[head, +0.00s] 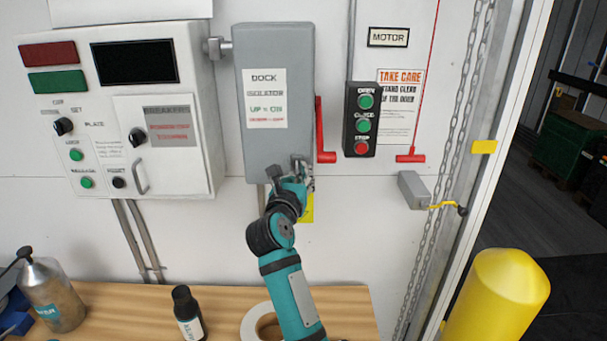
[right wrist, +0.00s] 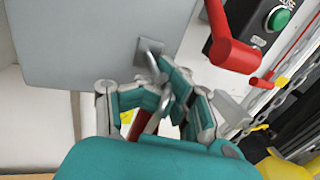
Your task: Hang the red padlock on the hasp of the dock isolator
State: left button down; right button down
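The dock isolator (head: 252,140) is a grey box on the wall with a white label. Its red handle (head: 320,130) on the right side points down and also shows in the right wrist view (right wrist: 232,50). A small grey hasp (right wrist: 148,47) sits at the box's lower edge. My right gripper (head: 298,182) is just below and in front of that edge. In the right wrist view its fingers (right wrist: 161,92) are shut on the red padlock (right wrist: 140,125), mostly hidden between them. The metal shackle (right wrist: 153,66) reaches up to the hasp; I cannot tell whether it passes through. My left gripper is not in view.
A breaker panel (head: 205,110) is to the left. A push-button station (head: 361,140) and a red pull handle (head: 410,158) are to the right. Below, a wooden bench (head: 120,300) carries a dark bottle (head: 187,312), a metal can (head: 55,295) and a tape roll (head: 254,322). A yellow post (head: 500,295) stands at right.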

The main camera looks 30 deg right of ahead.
jog(key=c, duration=1.8)
grip_release()
jog(key=shift+w+a, duration=0.1)
jog(key=shift+a, duration=0.05)
jog(key=o, duration=0.6)
jog(key=shift+d, duration=0.2)
jog(key=shift+a, duration=0.1)
